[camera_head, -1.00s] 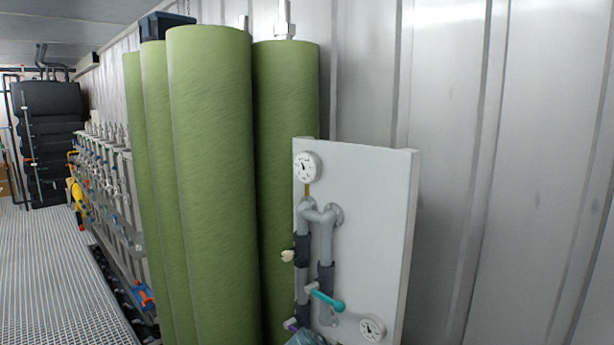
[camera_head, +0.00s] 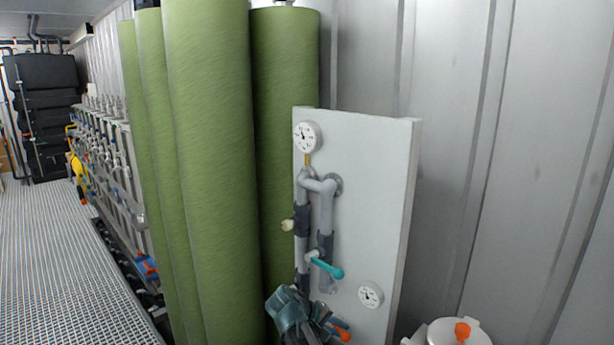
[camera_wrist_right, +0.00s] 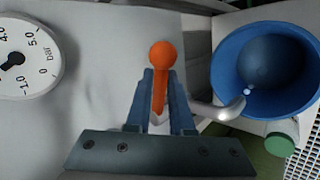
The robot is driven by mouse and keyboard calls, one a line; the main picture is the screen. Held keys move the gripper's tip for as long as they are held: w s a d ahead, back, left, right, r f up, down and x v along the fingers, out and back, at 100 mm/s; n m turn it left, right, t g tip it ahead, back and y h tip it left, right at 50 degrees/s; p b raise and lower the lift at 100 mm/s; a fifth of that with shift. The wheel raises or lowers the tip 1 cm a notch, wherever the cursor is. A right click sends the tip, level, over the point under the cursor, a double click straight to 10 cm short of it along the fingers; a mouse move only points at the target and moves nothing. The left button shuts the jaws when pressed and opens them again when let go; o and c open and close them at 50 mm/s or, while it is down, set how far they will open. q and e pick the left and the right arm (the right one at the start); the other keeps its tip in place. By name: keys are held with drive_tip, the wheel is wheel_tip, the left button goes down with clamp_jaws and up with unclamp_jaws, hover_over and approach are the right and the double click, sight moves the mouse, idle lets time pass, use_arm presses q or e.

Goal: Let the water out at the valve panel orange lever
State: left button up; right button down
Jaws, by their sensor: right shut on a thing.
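The orange lever (camera_head: 342,333) is low on the white valve panel (camera_head: 375,180), below a teal lever (camera_head: 328,267). My right gripper (camera_head: 318,324) is at the lever, at the panel's lower edge in the head view. In the right wrist view the orange lever (camera_wrist_right: 160,80) stands between the two blue fingers of my right gripper (camera_wrist_right: 160,95). The fingers are shut on it, and its round end sticks out past them. The lever's base is hidden behind the gripper. My left gripper is out of view.
A pressure gauge (camera_head: 370,294) sits right of the lever, another (camera_head: 306,137) near the panel top. Tall green vessels (camera_head: 210,180) stand to the left. A blue bucket (camera_wrist_right: 222,75) is beside the gripper. A white container with an orange knob (camera_head: 463,331) is at lower right.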

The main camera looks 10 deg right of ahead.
drive_tip(key=a+m+g, duration=0.1)
drive_tip(key=m+g, duration=0.1)
drive_tip(key=a+m+g, duration=0.1)
drive_tip(key=m+g, duration=0.1)
drive_tip(key=m, duration=0.1)
drive_tip(key=a+m+g, duration=0.1)
drive_tip(key=m+g, duration=0.1)
drive_tip(key=shift+w+a+m, duration=0.1)
drive_tip(key=shift+a+m, duration=0.15)
drive_tip(key=shift+m, duration=0.15)
idle(2.9)
